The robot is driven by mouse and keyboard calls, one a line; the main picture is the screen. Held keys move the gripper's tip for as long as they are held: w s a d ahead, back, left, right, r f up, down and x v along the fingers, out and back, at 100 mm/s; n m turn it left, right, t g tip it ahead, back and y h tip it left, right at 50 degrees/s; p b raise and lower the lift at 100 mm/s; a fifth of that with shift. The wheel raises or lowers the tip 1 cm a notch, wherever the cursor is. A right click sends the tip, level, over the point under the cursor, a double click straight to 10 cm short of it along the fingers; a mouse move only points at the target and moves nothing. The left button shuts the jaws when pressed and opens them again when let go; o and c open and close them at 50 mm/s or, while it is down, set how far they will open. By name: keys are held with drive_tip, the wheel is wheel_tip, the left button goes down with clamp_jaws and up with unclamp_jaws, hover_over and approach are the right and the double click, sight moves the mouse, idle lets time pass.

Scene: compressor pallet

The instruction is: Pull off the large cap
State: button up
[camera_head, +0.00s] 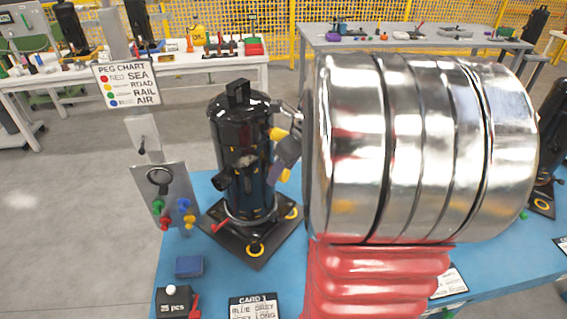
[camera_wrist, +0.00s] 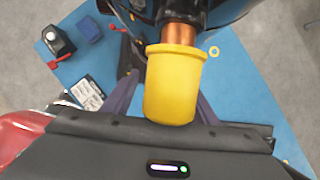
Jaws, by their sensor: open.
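A large yellow cap (camera_wrist: 171,92) with a wide rim sits on a copper pipe stub (camera_wrist: 180,36) of the black compressor (camera_head: 240,150). In the wrist view my gripper (camera_wrist: 163,98) is open, with a purple finger on each side of the cap; I cannot tell whether either touches it. In the head view my gripper (camera_head: 288,150) is at the compressor's right side, partly hidden by my arm. Yellow patches show there above (camera_head: 279,134) and below it (camera_head: 285,175); I cannot tell which is this cap.
The compressor stands upright on a dark square base with yellow rings on the blue table (camera_head: 205,245). A grey panel (camera_head: 165,192) with coloured pegs stands to its left. A blue block (camera_head: 189,266), a black box (camera_head: 174,301) and a card (camera_head: 253,307) lie in front.

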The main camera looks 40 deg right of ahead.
clamp_jaws()
idle(1.0)
